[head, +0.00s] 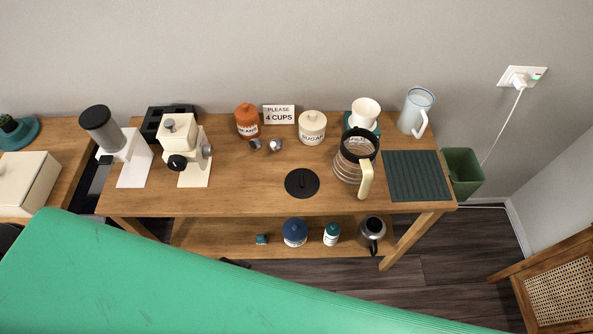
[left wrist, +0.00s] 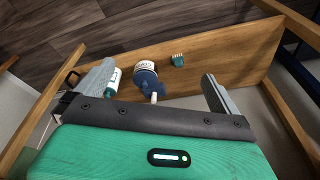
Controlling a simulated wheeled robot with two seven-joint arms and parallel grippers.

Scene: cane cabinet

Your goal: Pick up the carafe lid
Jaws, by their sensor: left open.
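The carafe lid, a flat black disc with a small raised grip (head: 302,182), lies on the wooden table top near its front edge. The glass carafe (head: 346,169) stands upright to its right, with a black rim and a cream handle. My left gripper (left wrist: 158,70) is open and empty in the left wrist view. Its fingers are spread, with the lower shelf and its jars in the background. The lid cannot be made out in that view. My right gripper is in neither view.
Orange beans jar (head: 247,125), sugar jar (head: 312,132) and two small shakers stand behind the lid. The lower shelf holds a blue jar (head: 294,236) and a kettle (head: 372,231).

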